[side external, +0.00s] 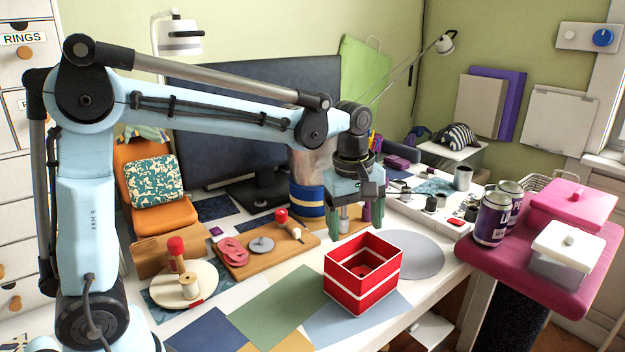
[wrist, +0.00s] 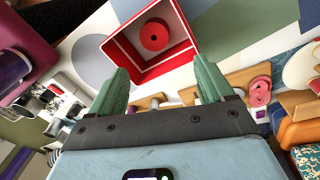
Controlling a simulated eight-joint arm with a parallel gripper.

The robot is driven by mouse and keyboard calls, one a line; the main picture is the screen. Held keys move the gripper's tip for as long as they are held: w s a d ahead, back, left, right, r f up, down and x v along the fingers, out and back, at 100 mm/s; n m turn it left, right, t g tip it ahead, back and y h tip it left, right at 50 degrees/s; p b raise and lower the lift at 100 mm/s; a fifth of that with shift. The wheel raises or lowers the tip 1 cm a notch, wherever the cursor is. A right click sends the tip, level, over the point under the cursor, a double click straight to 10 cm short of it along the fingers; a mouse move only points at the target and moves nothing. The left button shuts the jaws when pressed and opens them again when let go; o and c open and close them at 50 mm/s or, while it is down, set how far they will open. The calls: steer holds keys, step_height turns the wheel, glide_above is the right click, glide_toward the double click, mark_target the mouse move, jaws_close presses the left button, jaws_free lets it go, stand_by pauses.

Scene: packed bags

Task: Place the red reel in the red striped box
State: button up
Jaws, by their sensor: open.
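The red striped box (side external: 345,292), red with white bands and open at the top, stands on the table's front part. It also shows in the wrist view (wrist: 188,52). The red reel (wrist: 154,35), round with a dark centre hole, lies inside on the box floor, apart from my fingers. In the side view the reel (side external: 363,271) shows partly over the near wall. My gripper (side external: 350,218) is open and empty, above and behind the box. In the wrist view its green fingers (wrist: 162,72) are spread wide with nothing between them.
A wooden board (side external: 262,250) with pinkish rings and a grey disc lies left of the box. A round board (side external: 172,292) holds spools. A grey round mat (side external: 412,254) is bare to the right. A pink stand (side external: 492,262) carries cans and containers.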

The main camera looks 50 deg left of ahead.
steer(key=s+a+f+m+t, duration=0.1)
steer(key=s+m+t, duration=0.5)
steer(key=s+m, duration=0.7)
steer(key=shift+a+m, duration=0.45)
steer(key=shift+m, duration=0.15)
steer(key=shift+f, duration=0.1)
stand_by(0.3)
